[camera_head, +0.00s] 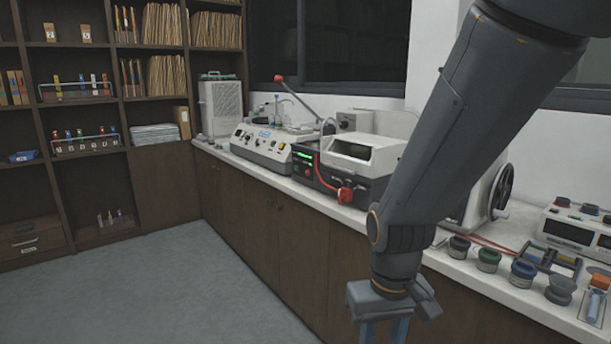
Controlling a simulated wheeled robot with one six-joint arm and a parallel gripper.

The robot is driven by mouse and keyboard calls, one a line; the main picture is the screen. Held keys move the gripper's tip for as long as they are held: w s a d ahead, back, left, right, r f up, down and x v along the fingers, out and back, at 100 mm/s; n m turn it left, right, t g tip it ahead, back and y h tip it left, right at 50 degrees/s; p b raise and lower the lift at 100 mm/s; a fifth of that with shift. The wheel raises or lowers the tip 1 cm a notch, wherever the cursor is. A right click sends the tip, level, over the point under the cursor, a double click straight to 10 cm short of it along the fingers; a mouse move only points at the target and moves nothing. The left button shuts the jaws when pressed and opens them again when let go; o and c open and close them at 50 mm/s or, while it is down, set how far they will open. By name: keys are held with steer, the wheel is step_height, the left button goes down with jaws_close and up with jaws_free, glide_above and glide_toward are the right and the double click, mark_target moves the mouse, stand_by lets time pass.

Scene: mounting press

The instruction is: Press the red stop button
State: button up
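A black machine (316,184) with a green-lit display stands on the counter, left of my arm. A red knob-like part (345,195) sits low at its front right corner, joined to a red hose or cable. A tiny red spot shows below the display; I cannot tell which red part is the stop button. My gripper (384,333) points down at the bottom edge, nearer the camera and below the machine in the picture. Its two fingers are apart with nothing seen between them; their tips are cut off by the frame. It touches nothing visible.
A white counter (285,186) runs along the wall. A white machine (262,143) with a red-tipped lever stands farther left. Several jars, a handwheel (502,187) and a white control box (575,232) are at the right. Shelves stand behind; the grey floor is clear.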

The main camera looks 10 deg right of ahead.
stand_by(0.3)
jaws_close()
stand_by(1.6)
